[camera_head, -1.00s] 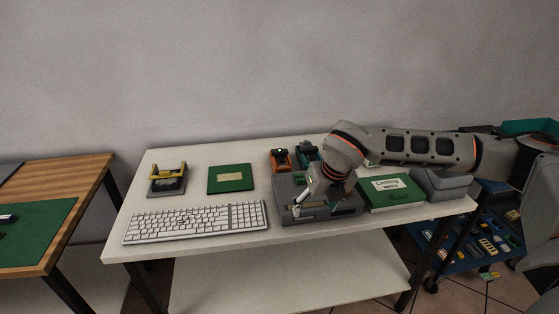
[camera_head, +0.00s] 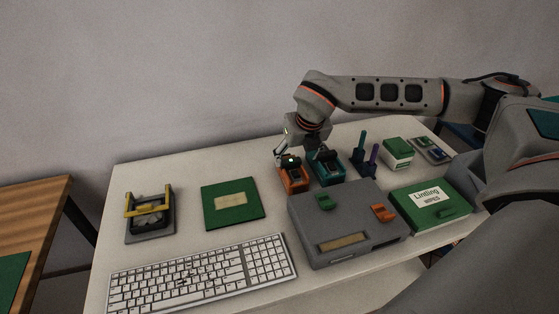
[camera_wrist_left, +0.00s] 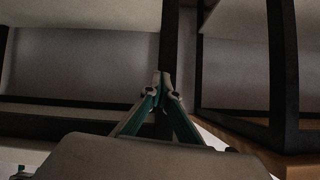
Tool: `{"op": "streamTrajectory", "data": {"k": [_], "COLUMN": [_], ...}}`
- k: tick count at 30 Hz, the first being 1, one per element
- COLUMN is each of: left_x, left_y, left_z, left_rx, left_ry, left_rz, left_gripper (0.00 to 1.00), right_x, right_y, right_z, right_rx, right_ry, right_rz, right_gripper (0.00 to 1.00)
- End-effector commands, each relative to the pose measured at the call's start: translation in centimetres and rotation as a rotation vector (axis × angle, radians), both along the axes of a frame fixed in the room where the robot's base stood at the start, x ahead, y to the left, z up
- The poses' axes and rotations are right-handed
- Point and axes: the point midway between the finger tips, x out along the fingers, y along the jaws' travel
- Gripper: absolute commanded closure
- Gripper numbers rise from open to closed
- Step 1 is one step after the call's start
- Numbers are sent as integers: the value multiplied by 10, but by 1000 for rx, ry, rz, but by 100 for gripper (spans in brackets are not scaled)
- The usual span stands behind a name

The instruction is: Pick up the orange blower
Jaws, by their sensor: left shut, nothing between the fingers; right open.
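The orange blower (camera_head: 293,181), a small orange block-like device with a dark top, stands on the white table behind the grey box, left of a similar teal device (camera_head: 328,170). My right gripper (camera_head: 300,157) is open and points down just over the orange blower. Its fingers partly cover the blower's top; I cannot tell whether they touch it. My left gripper (camera_wrist_left: 163,82) shows only in the left wrist view, shut and empty, away from the blower.
A large grey box (camera_head: 340,240) stands in front of the blower. A keyboard (camera_head: 200,275), a green board (camera_head: 232,215) and a yellow-handled device (camera_head: 148,225) lie to the left. A green wipes box (camera_head: 430,215) is at the right. The table's back left is clear.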

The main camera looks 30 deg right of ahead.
Motion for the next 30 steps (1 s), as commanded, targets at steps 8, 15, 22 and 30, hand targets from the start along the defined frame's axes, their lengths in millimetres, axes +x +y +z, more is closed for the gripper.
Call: {"op": "streamTrajectory", "data": {"k": [8,15,22,30], "left_x": [-11,-12,-8,-6], "left_y": [0,0,-1,-1], "left_z": [-10,-9,-4,-2], "left_rx": [1,3,1,1], "left_ry": [25,28,17,12], "left_rz": [-1,-2,-1,-1], "left_gripper": [100,100,100,100], "right_x": [9,23,33,34], "right_y": [-2,-4,-6,-6], "right_z": [-21,-45,-69,-71], "right_rx": [0,0,0,0], "right_ry": [2,2,1,1], "right_rz": [-1,0,1,0], "right_gripper": [36,36,36,39]}}
